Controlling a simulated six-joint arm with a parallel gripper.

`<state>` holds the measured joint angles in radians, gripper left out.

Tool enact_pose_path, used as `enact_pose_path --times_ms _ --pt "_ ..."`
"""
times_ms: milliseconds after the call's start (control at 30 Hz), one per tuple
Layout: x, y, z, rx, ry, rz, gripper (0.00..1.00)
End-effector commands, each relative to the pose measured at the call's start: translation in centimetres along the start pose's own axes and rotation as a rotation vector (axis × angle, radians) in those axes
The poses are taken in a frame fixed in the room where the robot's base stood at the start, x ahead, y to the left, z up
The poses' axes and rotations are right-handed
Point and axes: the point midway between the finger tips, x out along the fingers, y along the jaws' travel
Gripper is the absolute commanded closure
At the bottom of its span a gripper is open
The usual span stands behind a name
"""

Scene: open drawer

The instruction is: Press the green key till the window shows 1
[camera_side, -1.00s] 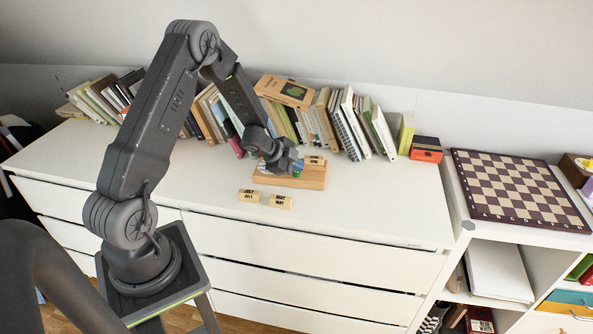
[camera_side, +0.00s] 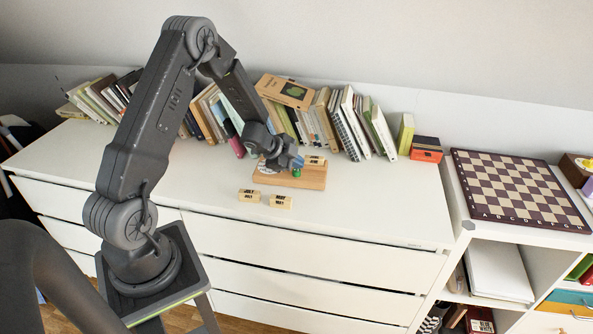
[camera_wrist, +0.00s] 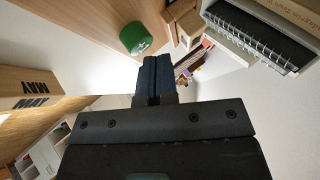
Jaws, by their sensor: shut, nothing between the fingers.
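The green key (camera_side: 297,173) is a small round button on a wooden board (camera_side: 312,181) on top of the white dresser. In the wrist view the green key (camera_wrist: 136,38) sits just beyond and left of my fingertips, with a gap in the picture. My gripper (camera_side: 298,162) is shut and empty, just above the key. Its dark blue fingers (camera_wrist: 154,62) are together in the wrist view. I cannot make out a window or any number in either view.
A lettered wooden block (camera_side: 314,160) is at the board's back. Two more lettered blocks (camera_side: 249,196) (camera_side: 281,202) lie in front on the dresser top. A row of books (camera_side: 340,120) stands behind. The dresser top to the right is clear.

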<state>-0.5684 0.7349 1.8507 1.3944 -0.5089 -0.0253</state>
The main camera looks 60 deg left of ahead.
Motion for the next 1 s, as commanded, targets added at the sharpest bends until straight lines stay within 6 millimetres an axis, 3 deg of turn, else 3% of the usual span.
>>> enact_pose_path --times_ms 567,1000 --pt "-0.7 -0.5 -0.5 0.001 0.0 -0.001 1.0" --pt "-3.5 -2.5 -2.5 0.001 0.0 -0.002 1.0"
